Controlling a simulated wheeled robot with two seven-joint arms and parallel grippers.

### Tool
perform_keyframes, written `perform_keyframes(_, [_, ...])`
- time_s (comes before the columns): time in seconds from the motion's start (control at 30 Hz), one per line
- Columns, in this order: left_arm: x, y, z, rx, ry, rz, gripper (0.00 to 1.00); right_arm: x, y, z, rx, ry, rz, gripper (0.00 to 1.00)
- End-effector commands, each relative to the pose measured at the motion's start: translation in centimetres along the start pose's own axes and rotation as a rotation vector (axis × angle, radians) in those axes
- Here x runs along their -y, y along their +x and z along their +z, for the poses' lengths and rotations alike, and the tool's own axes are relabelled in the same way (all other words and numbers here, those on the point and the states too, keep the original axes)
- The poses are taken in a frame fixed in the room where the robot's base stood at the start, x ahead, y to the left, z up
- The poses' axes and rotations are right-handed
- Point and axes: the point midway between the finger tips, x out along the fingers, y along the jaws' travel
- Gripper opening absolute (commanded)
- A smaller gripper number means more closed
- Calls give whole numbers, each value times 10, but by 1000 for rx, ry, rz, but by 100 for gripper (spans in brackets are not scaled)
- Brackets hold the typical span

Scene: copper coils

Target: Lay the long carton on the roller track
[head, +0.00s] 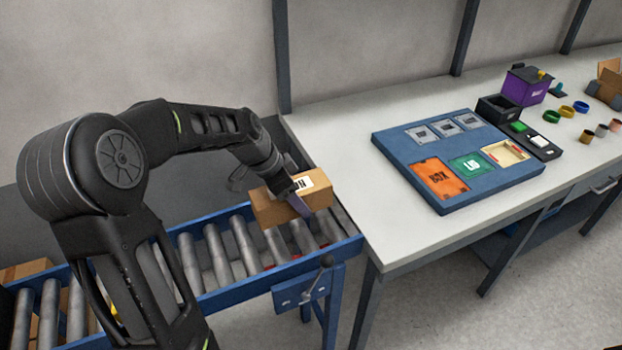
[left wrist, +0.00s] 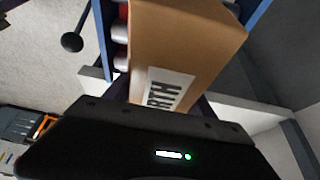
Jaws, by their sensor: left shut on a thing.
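The long carton (head: 272,208) is a brown box with a white label bearing black letters. It is at the right end of the roller track (head: 213,252), which has grey rollers between blue rails. My left gripper (head: 299,198) is shut on the carton from above. In the left wrist view the carton (left wrist: 185,40) extends away from the gripper, between the blue rails, with rollers beside it. I cannot tell whether its underside touches the rollers. My right gripper is not in view.
A white table (head: 345,200) adjoins the track's right end and carries a blue board (head: 455,208) with coloured panels. A purple box (head: 526,86) and small rings stand farther back. A black-knobbed lever (head: 326,261) sits at the track's front. Another brown carton (head: 25,270) is at far left.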

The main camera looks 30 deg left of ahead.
Motion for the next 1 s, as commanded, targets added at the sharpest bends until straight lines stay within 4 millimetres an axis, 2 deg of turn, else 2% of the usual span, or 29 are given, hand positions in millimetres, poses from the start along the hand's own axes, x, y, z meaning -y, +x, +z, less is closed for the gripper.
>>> perform_keyframes(0.47, [0,3,1,0,0,-1,4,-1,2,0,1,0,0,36])
perform_keyframes(1.0, [0,40,19,0,0,0,4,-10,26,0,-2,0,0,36])
